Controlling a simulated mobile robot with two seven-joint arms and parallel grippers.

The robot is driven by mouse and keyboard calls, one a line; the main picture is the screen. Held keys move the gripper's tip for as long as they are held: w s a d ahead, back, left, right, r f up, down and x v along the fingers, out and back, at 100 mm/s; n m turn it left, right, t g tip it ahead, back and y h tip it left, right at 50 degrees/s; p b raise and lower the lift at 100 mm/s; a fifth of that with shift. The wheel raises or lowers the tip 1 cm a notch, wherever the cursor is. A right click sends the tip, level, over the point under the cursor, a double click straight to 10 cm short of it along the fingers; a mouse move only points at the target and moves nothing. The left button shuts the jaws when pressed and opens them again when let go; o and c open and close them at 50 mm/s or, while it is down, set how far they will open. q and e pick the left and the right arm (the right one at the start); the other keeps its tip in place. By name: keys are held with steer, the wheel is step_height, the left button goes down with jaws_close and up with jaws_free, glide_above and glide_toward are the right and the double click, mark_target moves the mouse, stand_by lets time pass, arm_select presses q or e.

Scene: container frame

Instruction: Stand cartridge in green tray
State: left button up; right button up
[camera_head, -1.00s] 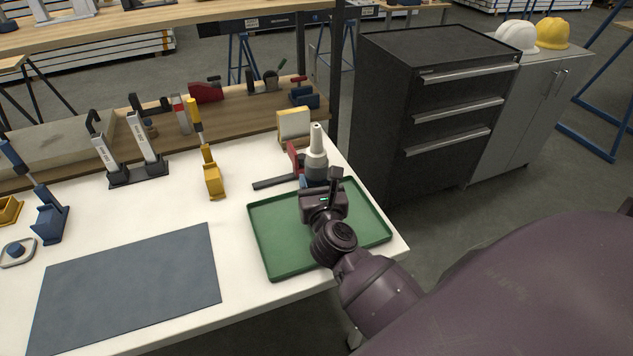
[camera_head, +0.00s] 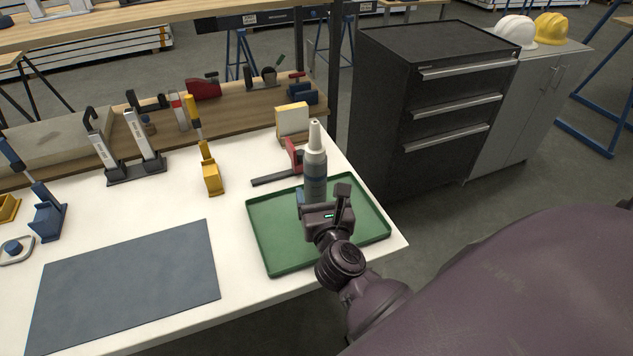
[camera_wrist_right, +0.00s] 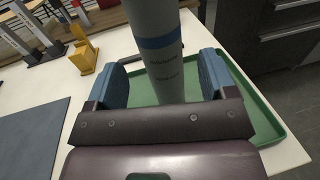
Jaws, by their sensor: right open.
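The cartridge (camera_head: 315,170) is a grey tube with a dark blue band and a pale nozzle. It stands upright at the far part of the green tray (camera_head: 272,258), and its base is hidden behind my right gripper in the head view. My right gripper (camera_head: 322,200) is open, with its blue-padded fingers on either side of the cartridge. In the right wrist view the cartridge (camera_wrist_right: 160,50) rises between the spread fingers (camera_wrist_right: 165,80), with gaps at both sides. The green tray (camera_wrist_right: 262,118) lies beneath. My left gripper is not in view.
A red clamp (camera_head: 293,155) lies just behind the tray, with a yellow-framed block (camera_head: 292,122) beyond it. A yellow-handled tool (camera_head: 209,175) stands left of the tray. A dark mat (camera_head: 130,285) covers the front left. A black drawer cabinet (camera_head: 425,110) stands right of the table.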

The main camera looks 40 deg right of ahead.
steer(key=v, duration=0.6)
steer(key=shift+s+b, duration=0.3)
steer(key=shift+b, duration=0.05)
steer(key=shift+a, duration=0.15)
